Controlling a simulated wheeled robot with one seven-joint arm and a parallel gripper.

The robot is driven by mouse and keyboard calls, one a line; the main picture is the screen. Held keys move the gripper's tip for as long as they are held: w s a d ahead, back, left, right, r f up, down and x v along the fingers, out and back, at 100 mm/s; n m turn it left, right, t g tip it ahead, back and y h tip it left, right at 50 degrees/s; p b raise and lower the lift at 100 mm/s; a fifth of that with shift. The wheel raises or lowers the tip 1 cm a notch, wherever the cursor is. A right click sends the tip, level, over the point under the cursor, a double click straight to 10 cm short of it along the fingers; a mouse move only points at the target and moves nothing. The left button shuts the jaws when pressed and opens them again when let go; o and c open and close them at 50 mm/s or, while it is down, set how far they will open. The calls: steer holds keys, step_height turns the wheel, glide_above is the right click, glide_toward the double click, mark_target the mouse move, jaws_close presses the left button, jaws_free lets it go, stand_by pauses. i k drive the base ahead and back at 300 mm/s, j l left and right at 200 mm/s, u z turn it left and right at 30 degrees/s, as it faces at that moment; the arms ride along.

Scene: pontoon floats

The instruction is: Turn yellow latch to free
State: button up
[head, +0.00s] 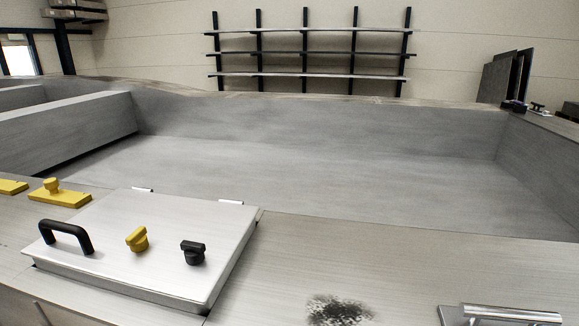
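The yellow latch (137,239) is a small knob with a raised grip bar. It sits on the flat grey hatch lid (150,215), between a black handle (67,235) on the left and a black knob (193,252) on the right. The lid lies shut, with two small light hinges along its far edge. Any marking for the latch's positions is too small to make out. My gripper is not in this view.
Two yellow fittings (60,193) lie left of the lid, one with a knob. A dark scuffed patch (338,310) and a metal fitting (502,315) are at front right. A wide recessed grey basin (300,180) lies beyond. A wall rack (308,53) stands far back.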

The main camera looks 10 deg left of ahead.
mark_target(138, 241)
steer(key=i+j+u, duration=0.1)
steer(key=u, duration=0.4)
steer(key=i+j+u, duration=0.1)
steer(key=u, duration=0.35)
